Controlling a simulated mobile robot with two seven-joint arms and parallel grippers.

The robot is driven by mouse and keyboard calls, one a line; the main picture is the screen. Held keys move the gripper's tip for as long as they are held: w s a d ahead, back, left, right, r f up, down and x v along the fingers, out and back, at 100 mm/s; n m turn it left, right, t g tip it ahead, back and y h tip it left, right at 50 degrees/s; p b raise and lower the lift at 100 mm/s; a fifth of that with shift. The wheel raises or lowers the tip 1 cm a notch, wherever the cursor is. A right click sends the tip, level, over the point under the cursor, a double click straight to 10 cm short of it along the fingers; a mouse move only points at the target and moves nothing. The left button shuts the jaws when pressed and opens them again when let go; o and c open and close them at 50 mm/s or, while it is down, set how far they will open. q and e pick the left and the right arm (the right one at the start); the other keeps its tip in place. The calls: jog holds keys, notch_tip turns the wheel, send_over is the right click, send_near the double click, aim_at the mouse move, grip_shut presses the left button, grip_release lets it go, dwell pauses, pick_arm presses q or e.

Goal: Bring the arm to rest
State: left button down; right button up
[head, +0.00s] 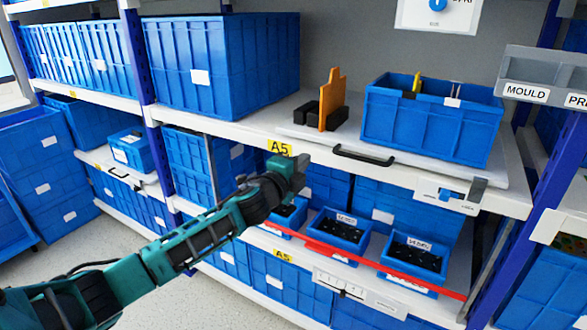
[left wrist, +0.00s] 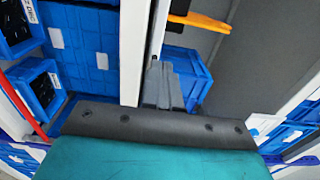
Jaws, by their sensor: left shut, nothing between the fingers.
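My left arm comes in from the lower left in the head view and reaches toward the shelf rack. My left gripper (head: 301,174) is shut and empty, in front of the shelf edge just below the yellow A5 label (head: 279,148). In the left wrist view the gripper fingers (left wrist: 162,85) are together, with nothing between them. A small white panel (head: 447,197) with a grey block is on the shelf front at the right, apart from the gripper. A sign (head: 437,8) with a blue knob picture is at the top. My right gripper is not in view.
A blue crate (head: 430,125) and an orange piece in a black holder (head: 331,105) stand on the shelf board with a black handle (head: 363,156). Small blue bins (head: 413,262) sit below, behind a red strip (head: 350,258). Floor shows at the lower left.

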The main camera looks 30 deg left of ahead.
pick_arm(q)
jog(key=s+d+f+n+g, duration=0.2)
jog(key=s+d+f+n, duration=0.2)
jog(key=s+f, duration=0.5)
jog(key=s+d+f+n+g+h, duration=0.1)
jog(key=s+d+f+n, duration=0.3)
jog(key=s, duration=0.9)
jog(key=s+d+f+n+g, duration=0.4)
jog(key=s+f+n, duration=0.3)
jog(key=s+f, duration=0.4)
notch_tip(320, 180, down, 3)
jog(key=shift+d+r+n, duration=0.2)
jog(key=shift+d+n, duration=0.05)
jog(key=shift+n, duration=0.15)
